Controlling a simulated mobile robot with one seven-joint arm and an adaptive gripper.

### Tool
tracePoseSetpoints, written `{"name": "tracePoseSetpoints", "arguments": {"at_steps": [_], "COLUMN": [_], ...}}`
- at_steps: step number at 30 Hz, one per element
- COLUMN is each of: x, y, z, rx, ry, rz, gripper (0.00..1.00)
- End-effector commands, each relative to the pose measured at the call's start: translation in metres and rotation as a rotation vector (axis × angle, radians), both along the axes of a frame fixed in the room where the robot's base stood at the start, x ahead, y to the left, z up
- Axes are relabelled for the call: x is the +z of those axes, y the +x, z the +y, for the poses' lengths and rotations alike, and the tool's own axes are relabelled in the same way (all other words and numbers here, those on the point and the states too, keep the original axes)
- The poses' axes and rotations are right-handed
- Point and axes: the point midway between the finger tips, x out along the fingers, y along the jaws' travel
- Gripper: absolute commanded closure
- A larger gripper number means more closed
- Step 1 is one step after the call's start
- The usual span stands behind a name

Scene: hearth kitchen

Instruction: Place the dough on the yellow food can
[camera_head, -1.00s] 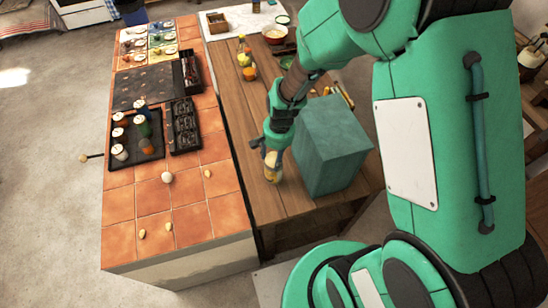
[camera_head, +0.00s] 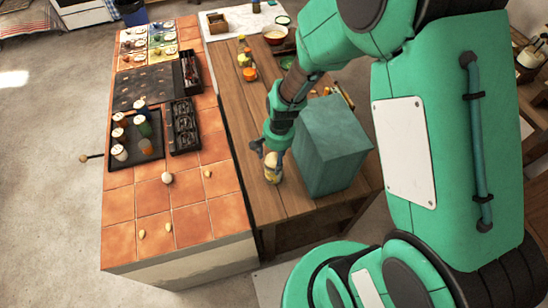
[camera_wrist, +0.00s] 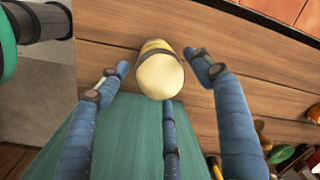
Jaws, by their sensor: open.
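My gripper (camera_head: 270,157) is open over the wooden counter, left of the teal box. In the wrist view its fingers (camera_wrist: 158,82) are spread around a pale yellow rounded lump, which looks like the dough (camera_wrist: 160,77). The dough appears to rest on the end of a yellowish can (camera_wrist: 156,45), mostly hidden behind it. In the head view the yellow food can (camera_head: 272,175) shows small below the fingers. The left and right fingers stand apart from the dough; I cannot tell whether the middle one touches it.
A large teal box (camera_head: 330,150) stands close right of the can. The tiled counter (camera_head: 190,220) on the left holds a pale ball (camera_head: 167,177), small pale pieces and a black tray (camera_head: 135,155) of jars. Several jars (camera_head: 248,72) stand farther back on the wood.

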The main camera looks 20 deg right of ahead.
Motion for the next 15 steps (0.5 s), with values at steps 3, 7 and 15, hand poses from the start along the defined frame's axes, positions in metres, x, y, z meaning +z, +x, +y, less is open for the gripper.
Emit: {"name": "tracePoseSetpoints", "arguments": {"at_steps": [3, 7, 15], "x": [0.006, 0.018, 0.059], "y": [0.0, 0.0, -0.002], "z": [0.0, -0.001, -0.005], "rx": [0.0, -0.001, 0.0], "ry": [0.0, 0.001, -0.001], "rz": [-0.001, -0.003, -0.004], "gripper": [0.34, 0.34, 0.34]}}
